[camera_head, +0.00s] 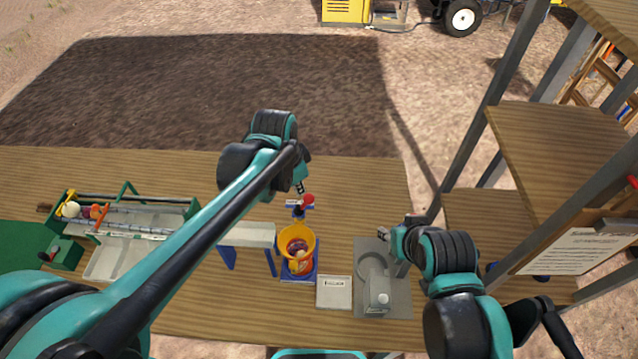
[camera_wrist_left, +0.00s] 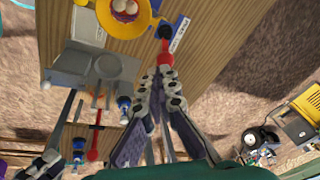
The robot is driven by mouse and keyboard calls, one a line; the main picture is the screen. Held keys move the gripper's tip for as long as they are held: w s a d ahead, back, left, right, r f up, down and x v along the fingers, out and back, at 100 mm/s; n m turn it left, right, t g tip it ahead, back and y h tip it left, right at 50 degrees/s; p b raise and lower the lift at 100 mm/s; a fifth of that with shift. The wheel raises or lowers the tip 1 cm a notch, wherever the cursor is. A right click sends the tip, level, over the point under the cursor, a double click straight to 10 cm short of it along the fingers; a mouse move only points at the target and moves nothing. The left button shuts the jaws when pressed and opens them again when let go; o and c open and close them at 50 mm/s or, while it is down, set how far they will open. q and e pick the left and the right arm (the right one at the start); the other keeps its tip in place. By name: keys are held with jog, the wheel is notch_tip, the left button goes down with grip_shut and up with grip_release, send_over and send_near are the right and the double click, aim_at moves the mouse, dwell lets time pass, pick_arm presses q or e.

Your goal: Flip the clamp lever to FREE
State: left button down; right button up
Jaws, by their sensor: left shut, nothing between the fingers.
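The clamp lever (camera_head: 307,199) has a red end and stands at a small blue mount (camera_head: 299,211) behind the yellow bucket. In the left wrist view the red lever (camera_wrist_left: 166,60) lies at the fingertips, beside a blue plate with a white label (camera_wrist_left: 180,35); the lettering is too small to read. My left gripper (camera_head: 301,187) is shut and empty, just behind the lever; it also shows in the left wrist view (camera_wrist_left: 161,75). I cannot tell whether it touches the lever. My right gripper (camera_head: 384,233) is above the grey plate at right, its fingers too small to judge.
The yellow bucket (camera_head: 311,243) holds round items on a blue stand. A grey-topped blue stand (camera_head: 247,235) is left of it, a white labelled box (camera_head: 334,292) and grey plate (camera_head: 399,299) right. A tool tray (camera_head: 110,262) is far left. Shelves (camera_head: 555,150) rise at right.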

aim_at(305, 204)
pick_arm(q)
jog(key=w+d+m+g+p, duration=0.2)
jog(key=w+d+m+p, duration=0.2)
jog(key=d, duration=0.4)
jog(key=shift+m+p, duration=0.5)
jog(key=shift+p, duration=0.15)
jog(key=shift+d+f, duration=0.1)
notch_tip(305, 204, down, 10)
jog(key=a, duration=0.1)
jog(key=a+r, duration=0.1)
jog(key=a, duration=0.1)
jog(key=shift+r, duration=0.1)
